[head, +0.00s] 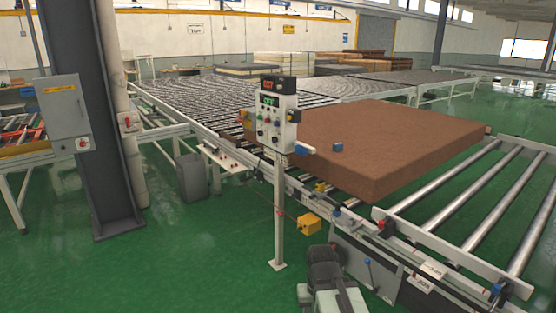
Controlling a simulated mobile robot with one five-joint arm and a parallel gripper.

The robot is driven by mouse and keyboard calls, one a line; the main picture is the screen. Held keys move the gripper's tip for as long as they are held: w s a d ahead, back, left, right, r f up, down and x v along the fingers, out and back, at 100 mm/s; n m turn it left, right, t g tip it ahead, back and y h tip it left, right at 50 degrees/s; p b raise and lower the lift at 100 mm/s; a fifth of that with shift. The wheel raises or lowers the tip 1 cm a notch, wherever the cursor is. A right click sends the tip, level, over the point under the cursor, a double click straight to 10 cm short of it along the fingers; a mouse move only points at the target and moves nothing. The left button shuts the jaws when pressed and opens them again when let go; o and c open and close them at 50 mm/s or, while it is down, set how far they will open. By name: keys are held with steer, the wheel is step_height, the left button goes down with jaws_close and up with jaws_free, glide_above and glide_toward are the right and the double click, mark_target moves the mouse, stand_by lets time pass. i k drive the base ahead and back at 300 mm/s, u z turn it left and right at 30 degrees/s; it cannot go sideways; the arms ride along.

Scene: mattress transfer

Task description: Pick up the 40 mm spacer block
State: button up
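A small blue block (337,148) rests on the near edge area of the brown mattress (400,135), just right of the control box. It may be the spacer block, but no size marking is readable. A grey jointed part (326,278) at the bottom middle looks like my arm, low and in front of the conveyor, well apart from the blue block. I cannot make out gripper fingers on it, or anything held.
A control box (277,120) on a grey post (279,215) stands before the mattress. A yellow box (308,224) is low beside the post. The roller conveyor (480,215) runs along the right. A grey bin (191,178) and dark column (92,120) stand left; green floor is open between.

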mark_target(338, 147)
steer(key=z, duration=0.2)
steer(key=i, duration=1.4)
steer(key=z, duration=0.2)
steer(key=k, duration=0.8)
steer(key=z, duration=0.2)
steer(key=i, duration=0.8)
steer(key=u, duration=0.15)
